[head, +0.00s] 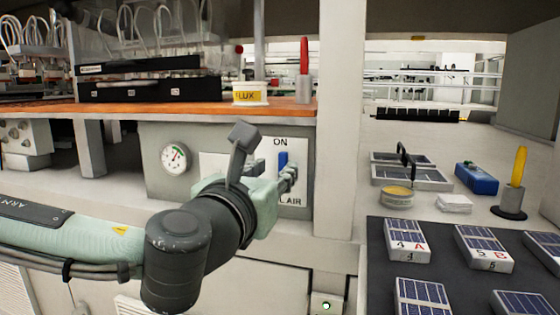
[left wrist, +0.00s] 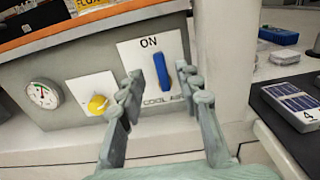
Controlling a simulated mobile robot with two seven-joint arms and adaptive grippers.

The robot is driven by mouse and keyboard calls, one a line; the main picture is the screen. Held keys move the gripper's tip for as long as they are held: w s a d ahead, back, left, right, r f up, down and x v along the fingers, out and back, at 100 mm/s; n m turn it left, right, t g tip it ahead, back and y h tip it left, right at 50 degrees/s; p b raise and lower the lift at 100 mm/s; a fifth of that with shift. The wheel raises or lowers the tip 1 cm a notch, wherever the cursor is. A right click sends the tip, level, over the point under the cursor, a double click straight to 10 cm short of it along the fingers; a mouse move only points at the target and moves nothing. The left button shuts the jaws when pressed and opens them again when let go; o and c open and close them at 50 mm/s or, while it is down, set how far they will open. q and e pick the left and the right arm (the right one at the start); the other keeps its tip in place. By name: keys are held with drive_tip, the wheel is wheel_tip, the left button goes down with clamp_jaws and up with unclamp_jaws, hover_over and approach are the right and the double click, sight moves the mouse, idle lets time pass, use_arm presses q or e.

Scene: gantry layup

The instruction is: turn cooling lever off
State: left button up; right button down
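The cooling lever (left wrist: 162,72) is a blue handle on a white plate (left wrist: 146,51) marked ON at the top and COOL AIR below. In the left wrist view it stands nearly upright. In the head view the lever (head: 283,161) shows just above my left gripper (head: 288,180), which hides part of the plate. In the left wrist view the left gripper (left wrist: 162,98) has its fingers spread, with the lever's lower end between and beyond them. I cannot tell whether a finger touches it. My right gripper is not in view.
A yellow knob (left wrist: 98,104) on another plate and a round gauge (head: 175,158) sit left of the lever. An orange shelf (head: 200,108) overhangs the panel. A white post (head: 340,130) stands to the right, then a dark mat (head: 378,265) with solar cells.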

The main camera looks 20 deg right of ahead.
sight(282, 162)
use_arm(q)
drive_tip(key=x, duration=0.2)
drive_tip(key=shift+w+d, duration=0.2)
drive_tip(key=shift+w, duration=0.05)
drive_tip(key=shift+w+d, duration=0.2)
drive_tip(key=shift+w, duration=0.1)
drive_tip(key=shift+w+d, duration=0.15)
drive_tip(key=shift+w, duration=0.05)
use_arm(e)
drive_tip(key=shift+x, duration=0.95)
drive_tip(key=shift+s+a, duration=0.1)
use_arm(q)
clamp_jaws()
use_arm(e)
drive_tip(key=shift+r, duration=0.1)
